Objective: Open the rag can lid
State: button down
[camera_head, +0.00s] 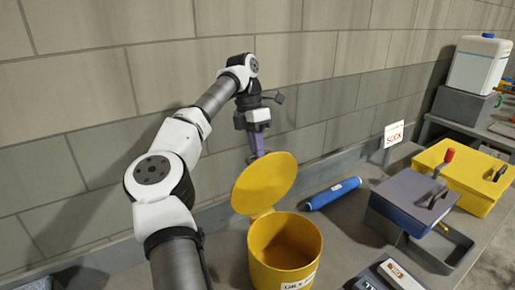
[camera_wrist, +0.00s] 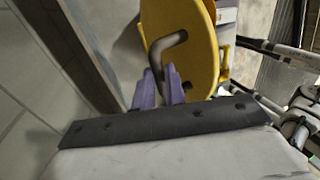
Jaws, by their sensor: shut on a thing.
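The yellow rag can (camera_head: 284,256) stands on the bench, with its round yellow lid (camera_head: 265,183) raised to a steep tilt at the back of the rim. The can's inside shows and looks empty as far as I see. My gripper (camera_head: 257,150) is behind the top edge of the lid. In the wrist view my gripper's purple fingers (camera_wrist: 172,90) are at the dark bent handle (camera_wrist: 165,52) on the lid's outer face (camera_wrist: 195,40), shut on it. In the head view the lid hides the handle.
A blue roll (camera_head: 333,193) lies right of the can. A small labelled case (camera_head: 390,275) is at the front. A block wall (camera_head: 90,100) stands close behind.

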jog(key=c, duration=1.7)
grip_release()
jog(key=shift+a+f, duration=0.2)
jog(key=shift+f, duration=0.3)
jog(key=shift+o, duration=1.2)
jog(key=shift+w, duration=0.2)
jog(key=shift+s+d+r, duration=0.1)
jog(key=shift+r, duration=0.1)
